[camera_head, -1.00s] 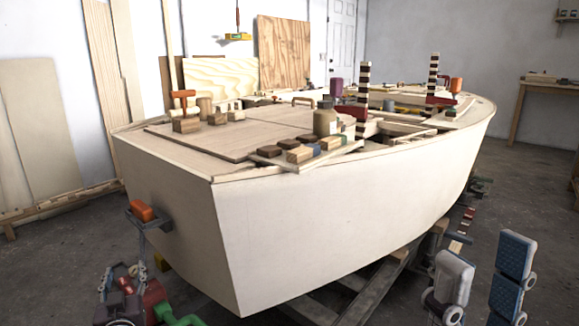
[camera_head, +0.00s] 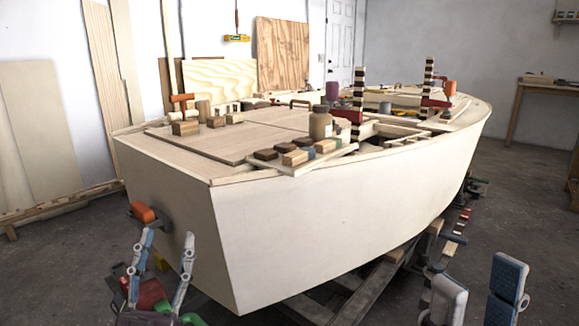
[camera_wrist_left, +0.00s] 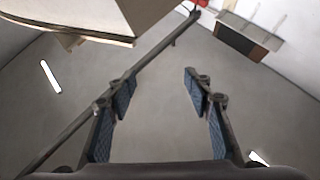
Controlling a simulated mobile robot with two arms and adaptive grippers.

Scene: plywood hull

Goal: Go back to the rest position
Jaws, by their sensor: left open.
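My left gripper (camera_head: 164,245) is at the lower left of the head view, in front of the hull's near corner. Its two fingers point up and stand apart with nothing between them. In the left wrist view the open fingers (camera_wrist_left: 158,88) show only bare floor between their blue pads. My right gripper (camera_head: 478,275) is at the lower right, beside the hull. Its blue and grey fingers stand apart and no object shows between them; its lower part is cut off by the frame. The pale plywood hull (camera_head: 330,225) fills the middle.
Wood blocks (camera_head: 185,128), a brown jar (camera_head: 320,124) and an orange-handled tool (camera_head: 182,98) lie on the deck. An orange-handled clamp (camera_head: 143,212) sits on the hull's end near my left gripper. Dark support beams (camera_head: 370,285) lie under the hull. The floor at right is open.

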